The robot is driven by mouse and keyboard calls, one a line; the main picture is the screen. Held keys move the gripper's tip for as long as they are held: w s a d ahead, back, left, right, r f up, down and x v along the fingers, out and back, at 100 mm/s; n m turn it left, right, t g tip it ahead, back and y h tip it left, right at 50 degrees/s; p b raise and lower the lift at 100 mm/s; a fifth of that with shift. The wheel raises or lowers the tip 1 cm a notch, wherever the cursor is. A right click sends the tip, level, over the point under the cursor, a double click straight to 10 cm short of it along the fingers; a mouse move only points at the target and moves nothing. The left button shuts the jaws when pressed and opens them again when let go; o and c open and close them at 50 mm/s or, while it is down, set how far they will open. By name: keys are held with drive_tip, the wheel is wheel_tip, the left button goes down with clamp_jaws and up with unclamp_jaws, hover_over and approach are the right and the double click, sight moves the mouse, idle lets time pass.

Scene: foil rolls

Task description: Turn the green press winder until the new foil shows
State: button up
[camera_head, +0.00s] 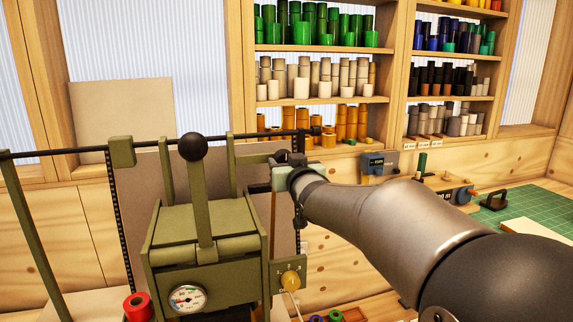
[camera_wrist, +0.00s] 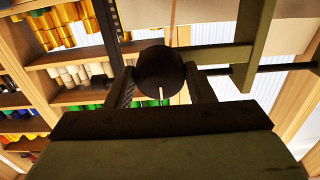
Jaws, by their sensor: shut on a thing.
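The green press (camera_head: 205,240) stands at the lower left in the head view, with a black-ball lever (camera_head: 192,147) upright, a round gauge (camera_head: 188,298) and a yellow dial (camera_head: 290,279). A thin dark rod (camera_head: 60,152) runs across its top. My gripper (camera_head: 287,165) reaches in from the right to the rod's right end. In the wrist view my gripper (camera_wrist: 160,92) is shut on a dark round winder knob (camera_wrist: 160,68), which carries a pale line. In the head view my gripper mostly hides the knob. A grey-brown sheet (camera_head: 240,160) hangs behind the press; I cannot tell whether it is foil.
Shelves at the back hold green rolls (camera_head: 300,32), beige rolls (camera_head: 300,88), orange rolls (camera_head: 352,120) and dark rolls (camera_head: 440,75). A red roll (camera_head: 138,306) lies by the press's front left. A green cutting mat (camera_head: 540,205) lies on the right bench. My arm fills the lower right.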

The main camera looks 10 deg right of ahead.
drive_tip(key=shift+m, duration=0.4)
drive_tip(key=shift+m+p, duration=2.35)
drive_tip(key=shift+m, duration=7.25)
drive_tip(key=o, duration=1)
drive_tip(key=shift+c, duration=0.2)
drive_tip(key=s+d+b, duration=0.1)
drive_tip(key=s+b, duration=0.1)
drive_tip(key=s, duration=1.5)
drive_tip(key=shift+s+d, duration=0.2)
